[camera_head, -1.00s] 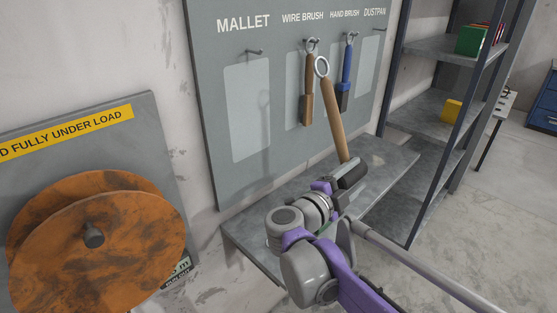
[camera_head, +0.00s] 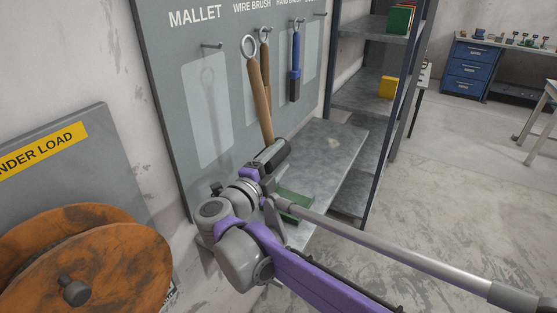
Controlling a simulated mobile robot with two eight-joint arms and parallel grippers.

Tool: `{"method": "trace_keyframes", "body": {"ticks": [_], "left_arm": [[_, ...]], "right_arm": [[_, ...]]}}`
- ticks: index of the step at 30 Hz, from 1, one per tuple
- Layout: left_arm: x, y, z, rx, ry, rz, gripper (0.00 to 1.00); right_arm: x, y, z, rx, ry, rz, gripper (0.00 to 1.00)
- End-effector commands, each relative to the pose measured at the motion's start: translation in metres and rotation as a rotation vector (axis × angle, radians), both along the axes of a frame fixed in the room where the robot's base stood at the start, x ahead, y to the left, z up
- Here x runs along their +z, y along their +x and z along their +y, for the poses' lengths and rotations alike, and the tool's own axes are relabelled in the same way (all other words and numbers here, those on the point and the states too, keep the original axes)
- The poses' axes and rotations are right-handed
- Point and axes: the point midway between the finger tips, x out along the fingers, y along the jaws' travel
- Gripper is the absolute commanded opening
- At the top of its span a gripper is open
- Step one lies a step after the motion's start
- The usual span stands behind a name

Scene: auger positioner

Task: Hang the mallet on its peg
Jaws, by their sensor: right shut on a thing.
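The mallet (camera_head: 259,99) is held upright, slightly tilted, with its wooden handle up and a metal ring (camera_head: 249,46) at the top. My right gripper (camera_head: 268,165) is shut on it low down, by a dark cylinder that looks like its head; the fingertips are hard to make out. The mallet peg (camera_head: 212,45) sticks out bare from the grey tool board (camera_head: 155,65) under the word MALLET, above a pale outline. The ring shows right of this peg, at about its height in the picture, apart from it. Depth between them is unclear. My left gripper is not in view.
The wire brush (camera_head: 266,70), partly hidden behind the mallet, and a blue hand brush (camera_head: 296,66) hang to the right. A grey ledge (camera_head: 335,150) with a green object (camera_head: 295,204) lies below. Shelving (camera_head: 375,55) stands right; orange discs (camera_head: 95,270) stand lower left.

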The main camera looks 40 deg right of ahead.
Motion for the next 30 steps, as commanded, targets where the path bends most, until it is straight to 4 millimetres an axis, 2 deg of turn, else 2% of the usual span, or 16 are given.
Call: {"method": "trace_keyframes", "body": {"ticks": [30], "left_arm": [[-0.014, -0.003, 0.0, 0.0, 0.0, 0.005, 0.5]], "right_arm": [[-0.005, 0.055, 0.023, 0.001, -0.002, 0.0, 0.0]]}}
